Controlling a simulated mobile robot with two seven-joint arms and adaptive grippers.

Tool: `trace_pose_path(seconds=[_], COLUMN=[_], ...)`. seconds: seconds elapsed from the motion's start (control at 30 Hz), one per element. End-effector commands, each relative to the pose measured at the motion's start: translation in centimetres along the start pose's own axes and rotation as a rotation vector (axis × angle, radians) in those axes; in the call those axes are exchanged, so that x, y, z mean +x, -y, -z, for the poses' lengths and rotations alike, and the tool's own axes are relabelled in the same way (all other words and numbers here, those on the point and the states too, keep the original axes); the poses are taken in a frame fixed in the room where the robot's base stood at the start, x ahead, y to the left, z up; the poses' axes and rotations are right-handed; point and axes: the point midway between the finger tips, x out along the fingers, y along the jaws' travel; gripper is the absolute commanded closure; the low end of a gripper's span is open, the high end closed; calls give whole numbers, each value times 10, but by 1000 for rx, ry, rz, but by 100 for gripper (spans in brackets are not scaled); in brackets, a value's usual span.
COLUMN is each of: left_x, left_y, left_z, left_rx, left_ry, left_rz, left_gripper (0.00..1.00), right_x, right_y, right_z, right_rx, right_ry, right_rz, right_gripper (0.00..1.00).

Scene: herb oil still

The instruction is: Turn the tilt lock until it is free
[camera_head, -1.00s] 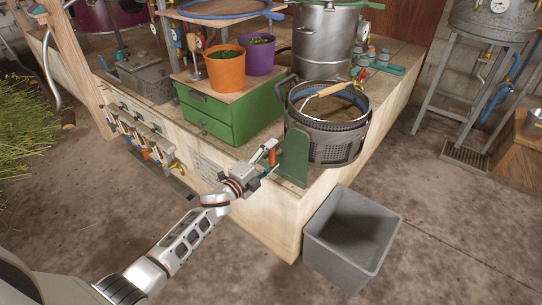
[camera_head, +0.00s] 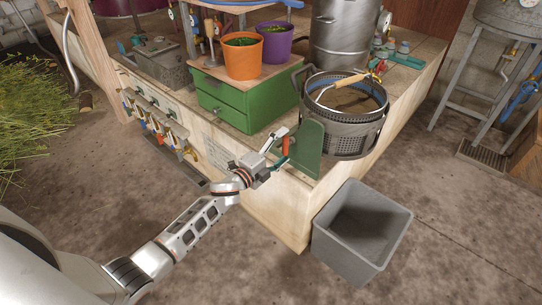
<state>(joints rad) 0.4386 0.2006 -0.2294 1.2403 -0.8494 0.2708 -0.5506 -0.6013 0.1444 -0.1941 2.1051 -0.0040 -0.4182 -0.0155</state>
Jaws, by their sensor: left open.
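The tilt lock appears to be the small red-orange handle (camera_head: 286,147) on the green bracket (camera_head: 309,148) beside the basket. The perforated metal basket (camera_head: 352,136) hangs at that bracket, with a blue inner rim and brown contents. My left gripper (camera_head: 281,150) is open at the red handle, with one finger above-left of it and one below. I cannot tell whether the fingers touch the handle. My right gripper is not in view.
A green drawer box (camera_head: 255,112) bearing an orange pot (camera_head: 242,59) and a purple pot (camera_head: 275,42) stands left of the basket on the bench. A grey open bin (camera_head: 335,239) stands on the floor below the bench corner. Valves (camera_head: 178,138) line the bench front.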

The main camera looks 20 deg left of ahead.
Motion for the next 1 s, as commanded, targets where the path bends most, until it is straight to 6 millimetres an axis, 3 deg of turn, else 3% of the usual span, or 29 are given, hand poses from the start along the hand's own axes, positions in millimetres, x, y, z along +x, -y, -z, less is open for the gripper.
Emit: trace_pose_path(seconds=[0.3,0.5,0.7,1.0], left_x=[-64,-95,-108,-109], left_y=[-2,-1,-1,0], left_z=[1,1,1,1], left_rx=[0,-2,-2,-2], left_ry=[-1,-1,0,0], left_rz=[-3,-2,-1,-1], left_gripper=[22,22,22,22], right_x=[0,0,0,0], right_y=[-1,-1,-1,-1], right_z=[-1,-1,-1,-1], right_rx=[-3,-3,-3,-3], right_ry=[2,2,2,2], right_rz=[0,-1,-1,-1], right_gripper=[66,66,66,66])
